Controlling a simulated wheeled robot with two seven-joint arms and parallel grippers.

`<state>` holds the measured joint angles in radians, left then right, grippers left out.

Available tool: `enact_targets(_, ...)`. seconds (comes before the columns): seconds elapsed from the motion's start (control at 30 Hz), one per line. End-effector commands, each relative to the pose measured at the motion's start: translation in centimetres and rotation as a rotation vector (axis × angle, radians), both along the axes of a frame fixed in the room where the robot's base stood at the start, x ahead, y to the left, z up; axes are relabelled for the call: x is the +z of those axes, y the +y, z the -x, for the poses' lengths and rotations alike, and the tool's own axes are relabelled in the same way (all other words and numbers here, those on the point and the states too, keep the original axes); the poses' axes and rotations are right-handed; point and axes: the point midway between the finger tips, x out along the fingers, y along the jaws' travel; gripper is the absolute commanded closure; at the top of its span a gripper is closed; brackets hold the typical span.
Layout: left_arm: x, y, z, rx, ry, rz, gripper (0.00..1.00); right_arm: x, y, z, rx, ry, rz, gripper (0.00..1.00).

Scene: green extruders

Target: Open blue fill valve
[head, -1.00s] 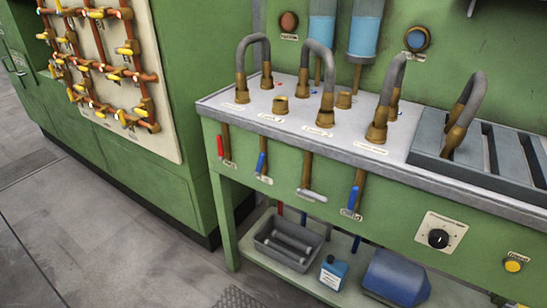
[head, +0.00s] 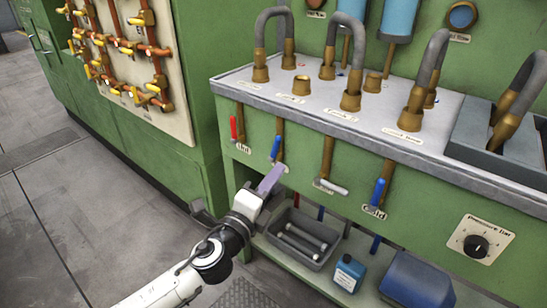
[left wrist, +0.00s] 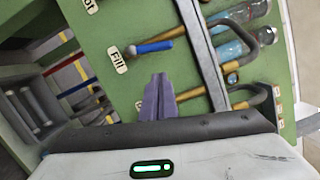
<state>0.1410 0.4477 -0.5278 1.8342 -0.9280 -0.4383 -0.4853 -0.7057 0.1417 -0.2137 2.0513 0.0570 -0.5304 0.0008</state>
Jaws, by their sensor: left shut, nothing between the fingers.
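The blue fill valve handle (head: 276,148) hangs on a brass pipe on the green front panel. It points down, in line with its pipe. In the left wrist view the blue handle (left wrist: 153,47) ends near a label reading "Fill" (left wrist: 117,60). My left gripper (head: 271,180) is shut and empty, with purple fingers just below the handle in the head view. In the left wrist view the fingers (left wrist: 158,97) lie beside the handle with green panel between. I see no clear contact. My right gripper is not in view.
A red handle (head: 233,128) is to the left. A grey handle (head: 334,187) and a blue handle labelled "Cold" (head: 378,192) are to the right. Below, the shelf holds a grey tray (head: 310,262), a blue bottle (head: 348,274) and a blue container (head: 418,281).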

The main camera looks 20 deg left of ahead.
Motion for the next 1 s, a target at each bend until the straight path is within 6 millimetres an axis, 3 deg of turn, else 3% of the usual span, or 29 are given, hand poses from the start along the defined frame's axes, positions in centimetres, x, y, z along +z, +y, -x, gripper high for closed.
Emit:
enact_targets(0.1, 0.3, 0.0, -2.4, 0.002, -0.002, -0.002, 1.00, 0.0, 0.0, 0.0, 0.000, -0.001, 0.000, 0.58)
enact_targets(0.3, 0.7, 1.5, -4.3, 0.000, 0.001, 0.000, 1.00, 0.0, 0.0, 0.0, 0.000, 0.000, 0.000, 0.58)
enact_targets(0.77, 0.9, 2.0, -4.9, 0.000, 0.002, 0.003, 1.00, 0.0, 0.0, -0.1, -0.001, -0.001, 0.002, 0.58)
enact_targets(1.0, 2.0, 2.7, -5.1, 0.002, 0.064, 0.172, 1.00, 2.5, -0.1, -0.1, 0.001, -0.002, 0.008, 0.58)
